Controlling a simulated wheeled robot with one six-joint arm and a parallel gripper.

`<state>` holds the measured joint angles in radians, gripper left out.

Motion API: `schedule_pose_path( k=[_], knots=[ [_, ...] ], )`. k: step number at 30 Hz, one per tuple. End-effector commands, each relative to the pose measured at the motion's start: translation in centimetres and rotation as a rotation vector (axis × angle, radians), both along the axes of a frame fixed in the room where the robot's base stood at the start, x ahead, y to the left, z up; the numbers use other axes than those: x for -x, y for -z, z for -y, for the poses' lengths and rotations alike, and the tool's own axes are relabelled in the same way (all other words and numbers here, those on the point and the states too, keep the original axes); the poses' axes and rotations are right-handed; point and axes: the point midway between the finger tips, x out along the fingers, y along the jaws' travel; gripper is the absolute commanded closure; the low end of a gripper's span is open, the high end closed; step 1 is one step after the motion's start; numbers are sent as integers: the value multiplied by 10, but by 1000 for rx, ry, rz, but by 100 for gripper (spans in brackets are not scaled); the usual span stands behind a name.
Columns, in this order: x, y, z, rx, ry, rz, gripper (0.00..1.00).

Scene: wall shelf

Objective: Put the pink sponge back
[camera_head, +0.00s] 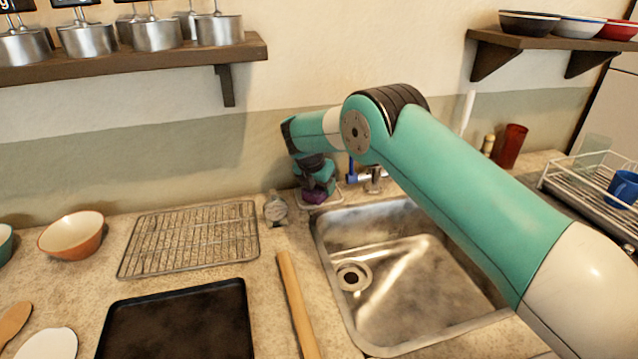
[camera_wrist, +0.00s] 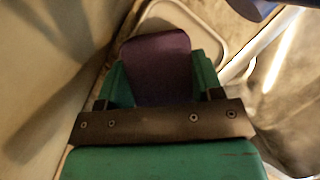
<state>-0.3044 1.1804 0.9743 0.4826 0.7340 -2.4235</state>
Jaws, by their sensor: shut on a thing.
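The sponge (camera_head: 318,194) looks purple-pink in the head view and dark purple in the wrist view (camera_wrist: 158,66). My gripper (camera_head: 315,178) points down at the back left corner of the sink and is shut on the sponge. In the wrist view its green fingers (camera_wrist: 160,82) press on both sides of the sponge. A small pale-rimmed holder (camera_head: 326,205) lies right under or beside the sponge; its rim also shows in the wrist view (camera_wrist: 222,42). I cannot tell whether the sponge touches it.
The sink (camera_head: 410,275) with its tap (camera_head: 374,180) is just right of the gripper. A dial gauge (camera_head: 275,209) and a wire rack (camera_head: 190,238) stand to the left. A rolling pin (camera_head: 297,305) lies in front. The wall is close behind.

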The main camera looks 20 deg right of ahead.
Motion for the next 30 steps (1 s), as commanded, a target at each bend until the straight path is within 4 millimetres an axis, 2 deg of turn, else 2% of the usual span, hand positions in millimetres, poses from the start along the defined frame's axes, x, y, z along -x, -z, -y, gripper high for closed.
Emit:
schedule_pose_path(
  k=[6,7,10,20,23,30],
  knots=[
    [0,2,0,0,0,0,59],
    [0,3,0,0,0,0,38],
    [0,2,0,0,0,0,15],
    [0,-2,-1,-1,-1,2,14],
    [3,-13,-4,-1,-1,3,14],
    [15,-51,-16,-1,-1,3,14]
  ],
)
